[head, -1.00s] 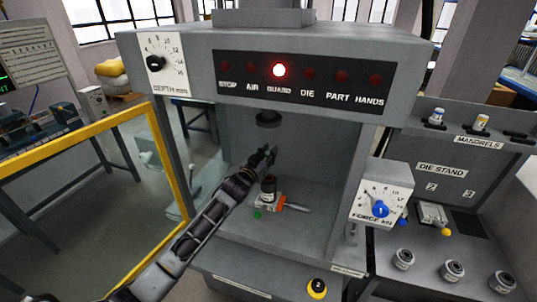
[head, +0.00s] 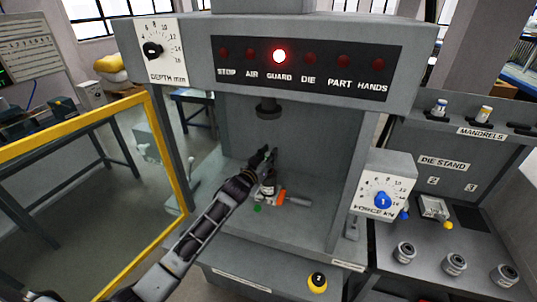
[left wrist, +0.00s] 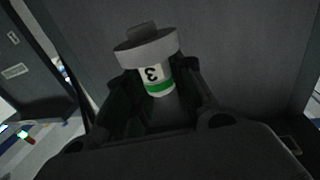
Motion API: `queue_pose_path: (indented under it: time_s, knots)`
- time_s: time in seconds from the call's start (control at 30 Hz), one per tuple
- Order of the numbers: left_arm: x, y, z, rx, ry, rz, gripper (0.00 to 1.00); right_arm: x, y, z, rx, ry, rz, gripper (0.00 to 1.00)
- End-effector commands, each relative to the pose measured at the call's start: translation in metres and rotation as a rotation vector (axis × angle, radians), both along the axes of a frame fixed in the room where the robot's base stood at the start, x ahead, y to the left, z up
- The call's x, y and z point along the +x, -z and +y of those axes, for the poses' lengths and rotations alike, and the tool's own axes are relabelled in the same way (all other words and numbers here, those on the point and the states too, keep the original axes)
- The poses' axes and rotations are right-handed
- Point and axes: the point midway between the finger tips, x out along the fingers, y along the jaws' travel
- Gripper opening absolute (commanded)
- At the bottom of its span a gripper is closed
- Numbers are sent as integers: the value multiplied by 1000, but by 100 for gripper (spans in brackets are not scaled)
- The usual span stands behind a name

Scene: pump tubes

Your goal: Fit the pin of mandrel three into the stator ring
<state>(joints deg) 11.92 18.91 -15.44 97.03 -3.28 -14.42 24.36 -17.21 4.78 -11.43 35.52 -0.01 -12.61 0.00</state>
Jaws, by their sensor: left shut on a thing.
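My left gripper (head: 266,160) is inside the press, shut on mandrel three (left wrist: 153,72). In the left wrist view the mandrel has a white body with an upside-down 3, a green band, a wide grey collar and a short darker stub beyond it. In the head view the gripper hides most of it. My right gripper is not in view.
The press ram (head: 268,108) hangs above the gripper. An orange clamp (head: 282,196) with a grey handle lies beside the ring. The yellow guard frame (head: 70,125) is at left. The die stand (head: 450,165) with two other mandrels (head: 462,111) is at right.

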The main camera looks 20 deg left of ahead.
Motion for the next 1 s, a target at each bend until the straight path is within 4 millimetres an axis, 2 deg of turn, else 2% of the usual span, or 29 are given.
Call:
queue_pose_path:
  time_s: [0.33,1.0]
  knots:
    - [0,14,0,-1,0,-4,0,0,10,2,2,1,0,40]
    - [0,16,0,-1,0,-4,0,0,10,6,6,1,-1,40]
